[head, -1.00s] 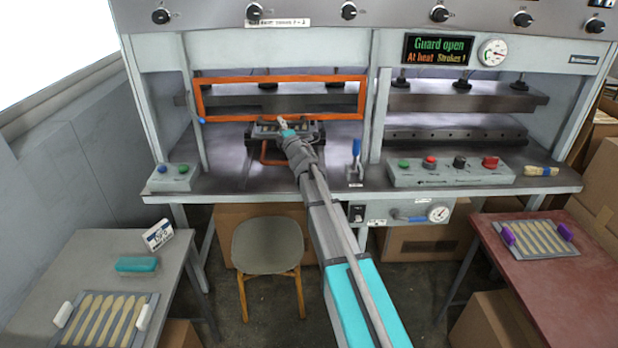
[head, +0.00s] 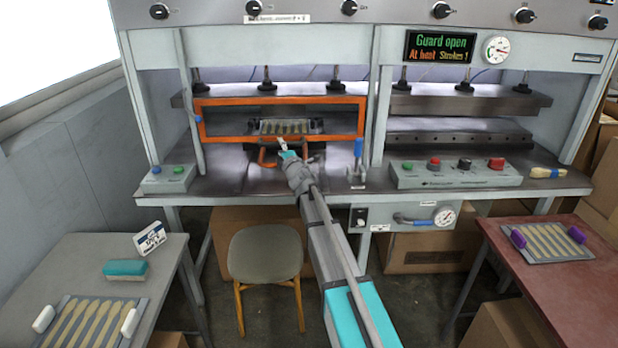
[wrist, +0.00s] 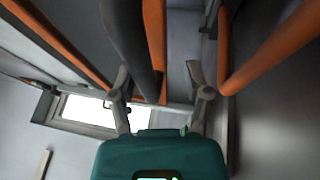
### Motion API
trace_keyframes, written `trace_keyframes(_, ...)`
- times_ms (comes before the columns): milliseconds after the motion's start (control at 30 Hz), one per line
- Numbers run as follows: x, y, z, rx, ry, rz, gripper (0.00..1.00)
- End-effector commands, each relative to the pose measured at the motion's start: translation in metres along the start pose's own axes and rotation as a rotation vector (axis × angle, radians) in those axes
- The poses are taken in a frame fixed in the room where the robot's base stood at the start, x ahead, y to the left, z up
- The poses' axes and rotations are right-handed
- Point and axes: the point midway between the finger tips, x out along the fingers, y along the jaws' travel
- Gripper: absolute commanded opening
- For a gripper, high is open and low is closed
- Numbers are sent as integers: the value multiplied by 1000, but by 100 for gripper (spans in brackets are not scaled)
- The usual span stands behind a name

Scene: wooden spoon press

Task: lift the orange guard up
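The orange guard (head: 230,102), a rectangular frame, hangs across the left press bay in the head view. Its lower bar crosses in front of a loaded tray of spoons (head: 286,127). My gripper (head: 283,146) is at the middle of that lower bar, at or just below it. In the wrist view my gripper (wrist: 159,68) has its two fingers spread apart. Orange bars (wrist: 155,50) show beyond and between the fingers, and another orange bar (wrist: 272,48) is at the right. I cannot tell whether the fingers touch the guard. The display (head: 440,46) reads "Guard open".
An orange handle (head: 266,158) sits under the spoon tray, close to my gripper. A blue-handled lever (head: 357,150) stands to the right. A control box (head: 455,175) is on the bench. A chair (head: 265,253) stands in front, and side tables hold spoon trays.

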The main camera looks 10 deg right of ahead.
Motion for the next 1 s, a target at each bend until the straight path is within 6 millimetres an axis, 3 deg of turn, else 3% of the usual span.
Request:
trace_keyframes(700, -103, -2, 0, -1, -1, 0, 59)
trace_keyframes(1000, -137, -2, -1, 0, 0, 0, 59)
